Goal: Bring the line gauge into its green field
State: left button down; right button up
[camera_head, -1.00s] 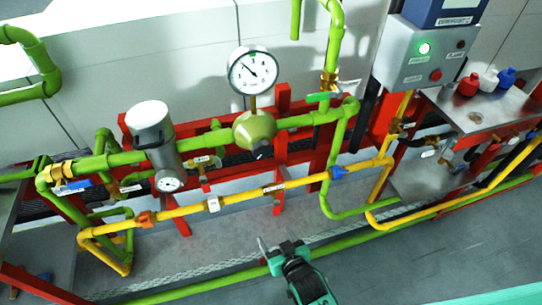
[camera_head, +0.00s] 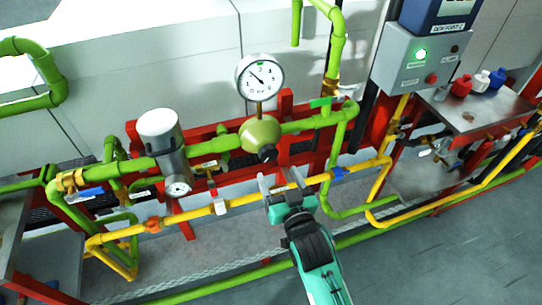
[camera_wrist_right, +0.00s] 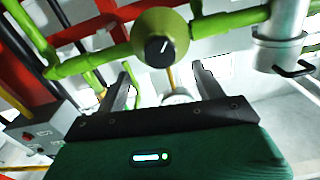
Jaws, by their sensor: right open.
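The line gauge (camera_head: 260,77) is a round white dial on a stem above a green regulator body (camera_head: 260,131). Its needle points to the upper left, left of a small green mark at the top of the dial. A black knob (camera_head: 268,153) sits on the front of the regulator. In the right wrist view the knob (camera_wrist_right: 160,48) shows a white line on its face. My right gripper (camera_head: 281,181) is open and empty, apart from the knob and just below it in the head view. The knob lies beyond the fingertips in the wrist view. My left gripper is not in view.
A yellow pipe (camera_head: 188,215) with an orange fitting runs behind and beside my right gripper. A canister (camera_head: 160,140) with a small gauge stands left of the regulator. A grey box (camera_head: 418,58) with a lit green lamp is at the right. Red frame bars lie behind.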

aim_at(270, 157)
jog(key=p+x, duration=0.1)
jog(key=x, duration=0.5)
jog(key=shift+w+a, duration=0.1)
jog(key=shift+w, duration=0.3)
jog(key=shift+c, duration=0.2)
jog(key=c, duration=0.9)
